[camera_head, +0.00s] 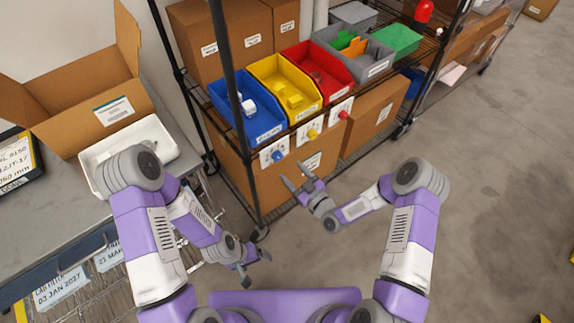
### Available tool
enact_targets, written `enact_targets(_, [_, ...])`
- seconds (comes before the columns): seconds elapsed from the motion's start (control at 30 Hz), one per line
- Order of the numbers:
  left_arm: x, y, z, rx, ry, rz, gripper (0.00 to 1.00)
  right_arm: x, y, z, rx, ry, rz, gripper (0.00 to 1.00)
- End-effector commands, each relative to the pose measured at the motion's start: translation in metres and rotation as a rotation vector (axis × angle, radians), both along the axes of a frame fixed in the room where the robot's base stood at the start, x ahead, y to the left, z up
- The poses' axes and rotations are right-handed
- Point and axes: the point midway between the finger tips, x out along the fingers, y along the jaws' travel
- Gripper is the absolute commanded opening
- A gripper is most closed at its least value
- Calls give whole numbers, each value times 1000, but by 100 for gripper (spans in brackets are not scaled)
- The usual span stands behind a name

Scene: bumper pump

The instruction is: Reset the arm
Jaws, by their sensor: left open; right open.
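My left gripper (254,267) is open and empty, low in the picture over the floor in front of the shelf rack. My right gripper (297,179) is open and empty, higher up, in front of the cardboard box on the rack's lower level. Both of my purple and white arms are bent at the elbows. Neither gripper touches anything that I can see.
A wire rack carries blue (252,118), yellow (285,92) and red (318,73) bins, with coloured knobs below them. At left, a table (60,205) holds a white tray (158,131) and an open cardboard box (88,105). Grey floor (490,190) is clear at right.

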Motion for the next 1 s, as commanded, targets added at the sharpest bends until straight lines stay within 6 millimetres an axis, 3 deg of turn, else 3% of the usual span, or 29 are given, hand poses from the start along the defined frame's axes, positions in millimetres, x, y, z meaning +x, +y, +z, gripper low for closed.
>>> enact_targets(0.73, [0, 0, 1, 0, 0, 0, 87, -10, -5, -5, -3, 47, 0, 64])
enact_targets(0.87, [0, 0, 2, 0, 0, 0, 87, -29, -8, -35, -12, 305, -17, 64])
enact_targets(1.0, [0, 0, 4, 0, 0, 0, 87, -85, -21, -81, -6, 782, -108, 64])
